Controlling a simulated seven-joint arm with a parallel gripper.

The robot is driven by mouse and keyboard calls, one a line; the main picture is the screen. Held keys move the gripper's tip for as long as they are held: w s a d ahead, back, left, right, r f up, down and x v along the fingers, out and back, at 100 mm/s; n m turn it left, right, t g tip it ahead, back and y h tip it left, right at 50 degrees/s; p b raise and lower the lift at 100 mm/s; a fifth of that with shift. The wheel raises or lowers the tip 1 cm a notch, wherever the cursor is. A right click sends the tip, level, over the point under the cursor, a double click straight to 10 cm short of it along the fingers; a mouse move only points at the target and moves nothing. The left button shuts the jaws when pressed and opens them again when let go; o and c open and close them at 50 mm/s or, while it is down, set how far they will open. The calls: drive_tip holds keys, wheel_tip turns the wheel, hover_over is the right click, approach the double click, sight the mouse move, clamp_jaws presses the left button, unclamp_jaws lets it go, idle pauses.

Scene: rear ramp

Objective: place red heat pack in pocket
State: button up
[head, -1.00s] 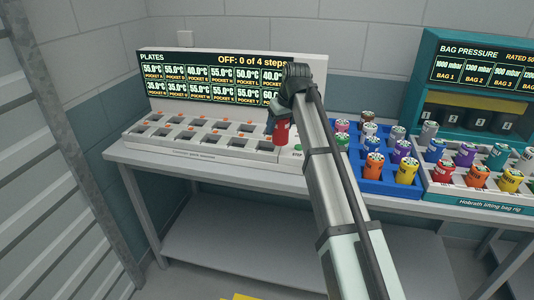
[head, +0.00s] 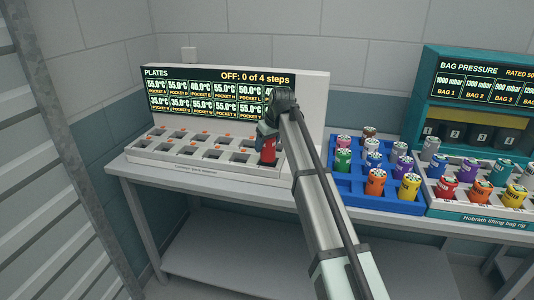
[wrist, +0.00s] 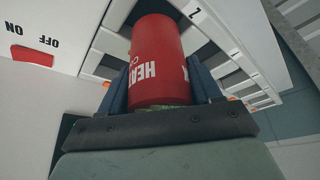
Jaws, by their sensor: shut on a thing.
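My gripper (head: 267,134) is shut on the red heat pack (head: 268,152) and holds it roughly upright at the right end of the plate warmer (head: 195,170). In the wrist view the pack (wrist: 158,55) sits between the two blue fingers of my gripper (wrist: 160,90), with white lettering partly readable as "HEA". The warmer has two rows of dark square pockets (head: 240,157). The visible ones look empty. The pack hides the pockets behind it, and I cannot tell whether its lower end enters one.
The warmer's display (head: 215,100) reads "OFF: 0 of 4 steps"; my arm covers its right end. A red ON/OFF switch (wrist: 32,57) shows in the wrist view. A blue tray (head: 385,205) of coloured cylinders and the bag rig (head: 480,212) stand to the right.

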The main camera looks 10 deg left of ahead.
sight(267, 152)
drive_tip(key=shift+f, duration=1.85)
drive_tip(key=shift+f, duration=0.15)
drive_tip(key=o, duration=1.2)
drive_tip(key=shift+o, duration=0.2)
drive_tip(key=v, duration=1.2)
drive_tip(key=shift+r, duration=0.2)
